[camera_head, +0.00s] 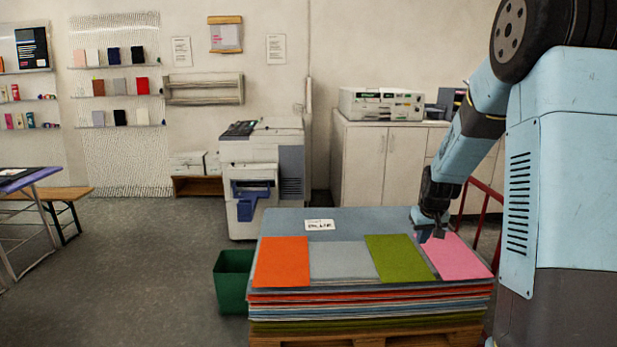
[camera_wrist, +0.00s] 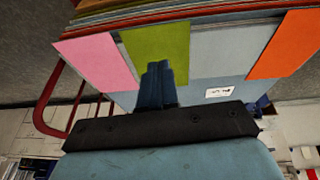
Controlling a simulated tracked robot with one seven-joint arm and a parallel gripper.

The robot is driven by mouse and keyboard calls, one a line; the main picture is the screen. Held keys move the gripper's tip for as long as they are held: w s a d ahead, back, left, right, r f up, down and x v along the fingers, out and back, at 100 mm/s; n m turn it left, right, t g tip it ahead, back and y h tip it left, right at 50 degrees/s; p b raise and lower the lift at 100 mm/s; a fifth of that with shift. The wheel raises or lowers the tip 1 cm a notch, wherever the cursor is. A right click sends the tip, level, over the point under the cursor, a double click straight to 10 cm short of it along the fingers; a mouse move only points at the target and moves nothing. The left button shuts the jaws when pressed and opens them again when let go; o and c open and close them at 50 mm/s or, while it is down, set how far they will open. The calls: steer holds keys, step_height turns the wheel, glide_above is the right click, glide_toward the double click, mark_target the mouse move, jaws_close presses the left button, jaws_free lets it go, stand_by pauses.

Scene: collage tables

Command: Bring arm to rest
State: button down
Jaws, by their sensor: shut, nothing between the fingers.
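My gripper (camera_head: 436,229) is at the end of my blue arm, over the back right of the stack of sheets (camera_head: 370,300). It is close to the upper edge of the pink sheet (camera_head: 455,257); I cannot tell whether it touches. In the wrist view my gripper (camera_wrist: 157,68) shows its fingers together, with nothing between them, in front of the green sheet (camera_wrist: 158,44). The pink sheet (camera_wrist: 97,60) lies to the left there.
An orange sheet (camera_head: 282,262) and a white label (camera_head: 319,225) lie on the stack. A green bin (camera_head: 233,280) stands at its left. A red rail (camera_head: 483,212) runs behind it at the right. A copier (camera_head: 262,170) and white cabinets (camera_head: 380,160) stand behind.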

steer(key=s+a+r+t, duration=0.1)
steer(key=s+a+r, duration=0.2)
steer(key=s+r, duration=0.5)
steer(key=s+a+r, duration=0.4)
steer(key=s+r, duration=0.4)
steer(key=r, duration=0.1)
steer(key=s+a+r, duration=0.1)
steer(key=s+r, duration=0.1)
steer(key=s, duration=0.7)
steer(key=s+a+r, duration=0.2)
steer(key=s, duration=0.7)
steer(key=shift+s+r+m+t, duration=0.15)
steer(key=shift+m+t, duration=0.15)
steer(key=shift+t, duration=0.1)
steer(key=shift+d, duration=0.1)
